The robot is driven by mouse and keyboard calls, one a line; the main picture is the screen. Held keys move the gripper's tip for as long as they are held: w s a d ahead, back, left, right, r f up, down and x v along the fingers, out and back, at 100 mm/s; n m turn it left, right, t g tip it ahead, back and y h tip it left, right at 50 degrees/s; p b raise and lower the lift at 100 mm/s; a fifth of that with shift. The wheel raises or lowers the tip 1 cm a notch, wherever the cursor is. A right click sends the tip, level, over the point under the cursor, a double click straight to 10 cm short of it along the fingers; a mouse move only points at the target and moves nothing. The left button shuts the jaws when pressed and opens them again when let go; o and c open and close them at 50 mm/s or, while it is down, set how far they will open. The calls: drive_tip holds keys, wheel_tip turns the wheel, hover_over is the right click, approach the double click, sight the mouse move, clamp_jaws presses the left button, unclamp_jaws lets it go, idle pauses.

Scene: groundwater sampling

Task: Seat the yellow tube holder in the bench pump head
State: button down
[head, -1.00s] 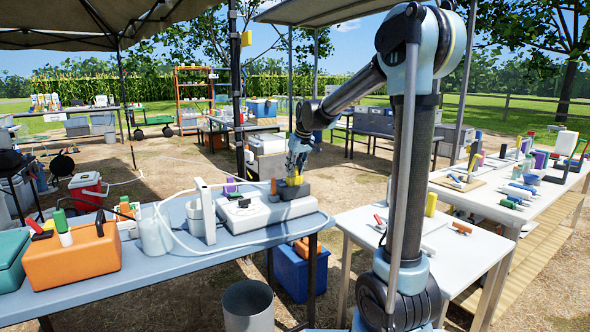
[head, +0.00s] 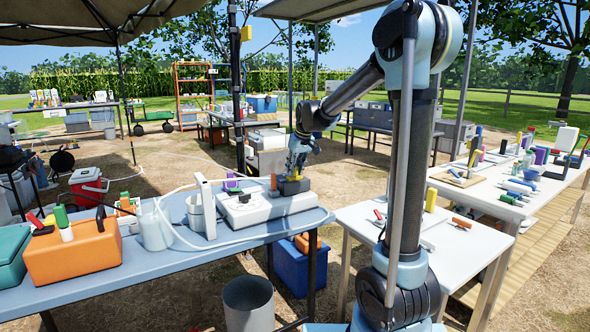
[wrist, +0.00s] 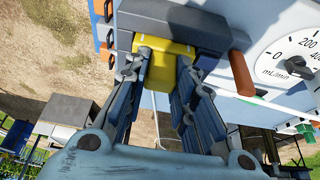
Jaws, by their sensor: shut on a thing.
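The yellow tube holder (wrist: 168,66) is between the fingers of my gripper (wrist: 164,72), which is shut on it. In the wrist view its far end meets the dark grey pump head (wrist: 190,24) and seems to sit partly inside its opening; how deep cannot be told. In the head view my gripper (head: 298,164) is over the pump head (head: 291,187) at the right end of the white bench pump (head: 262,204). Only a little yellow of the holder (head: 296,178) shows there, below the fingers.
An orange-brown lever (wrist: 242,73) stands right beside the pump head, near a flow dial (wrist: 300,52). A white tube crosses the blue bench (head: 160,262). A white jug (head: 153,228) stands left of the pump. A white side table (head: 385,235) is at right.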

drive_tip(key=shift+f, duration=0.7)
drive_tip(key=c, duration=1.3)
unclamp_jaws()
drive_tip(key=v, duration=1.2)
drive_tip(key=shift+f, duration=0.1)
drive_tip(key=s+d+f+m, duration=0.1)
drive_tip(key=s+d+f, duration=0.2)
drive_tip(key=s+d, duration=0.3)
drive_tip(key=s+d+f+m+h, duration=0.1)
drive_tip(key=s+d+f, duration=0.25)
drive_tip(key=s, duration=0.35)
drive_tip(key=s+d+f+m, duration=0.1)
drive_tip(key=s+d+f, duration=0.1)
drive_tip(key=s+d, duration=0.4)
drive_tip(key=s+d+f+m, duration=0.1)
drive_tip(key=s+d+f, duration=0.1)
drive_tip(key=s+f, duration=0.3)
drive_tip(key=s+d+f+m+g+h, duration=0.1)
drive_tip(key=s+d+f, duration=0.1)
drive_tip(key=s+f, duration=0.3)
drive_tip(key=s+d+f+m, duration=0.1)
drive_tip(key=s+d+f, duration=0.1)
drive_tip(key=s+f, duration=0.3)
drive_tip(key=shift+s+d+f+m, duration=0.1)
drive_tip(key=shift+s+m, duration=0.05)
drive_tip(key=shift+s, duration=0.6)
drive_tip(key=shift+s+f+m, duration=0.1)
drive_tip(key=shift+s+m, duration=0.05)
drive_tip(key=shift+s, duration=0.55)
